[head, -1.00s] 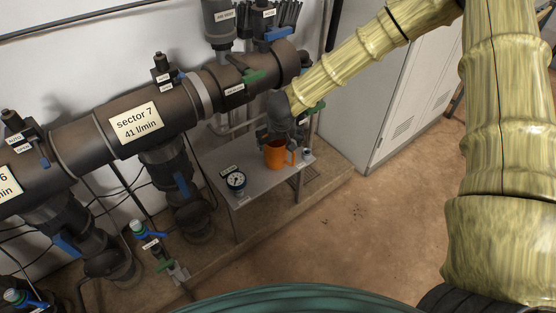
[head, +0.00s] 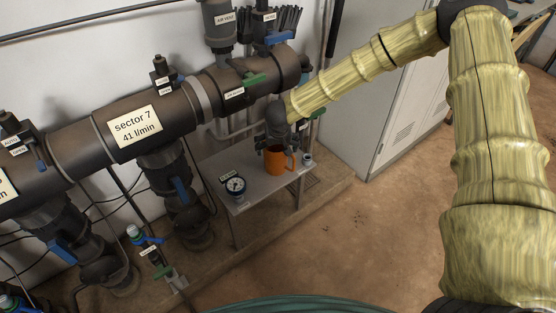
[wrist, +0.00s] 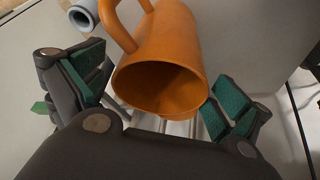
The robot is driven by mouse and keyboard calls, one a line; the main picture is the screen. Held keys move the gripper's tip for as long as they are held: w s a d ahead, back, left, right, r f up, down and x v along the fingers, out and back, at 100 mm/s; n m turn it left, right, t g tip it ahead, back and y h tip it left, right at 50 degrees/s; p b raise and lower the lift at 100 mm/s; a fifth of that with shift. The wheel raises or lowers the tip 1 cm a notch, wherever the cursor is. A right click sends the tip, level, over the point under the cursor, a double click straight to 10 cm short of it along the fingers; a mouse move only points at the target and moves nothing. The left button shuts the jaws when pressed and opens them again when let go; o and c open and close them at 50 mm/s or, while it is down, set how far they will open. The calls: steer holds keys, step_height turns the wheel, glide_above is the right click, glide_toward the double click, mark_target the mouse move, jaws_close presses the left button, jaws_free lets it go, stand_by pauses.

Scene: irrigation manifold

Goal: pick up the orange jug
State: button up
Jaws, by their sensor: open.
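The orange jug (head: 277,161) stands on a small grey table (head: 246,198) below the large pipe. The jug also fills the middle of the wrist view (wrist: 168,62), with its open mouth facing the camera and its handle at the upper left. My gripper (head: 276,143) is at the top of the jug in the head view. In the wrist view my gripper (wrist: 158,100) is open, with one green-padded finger on each side of the jug. Gaps show between the pads and the jug. The jug's far side and base are hidden.
The sector 7 pipe (head: 140,120) with valves runs behind. A grey cabinet (head: 380,90) stands at right. The front floor is clear.

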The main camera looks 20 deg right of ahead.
mark_target(276, 149)
steer(key=shift+x, duration=1.7)
steer(key=shift+w, duration=0.15)
steer(key=c, duration=1)
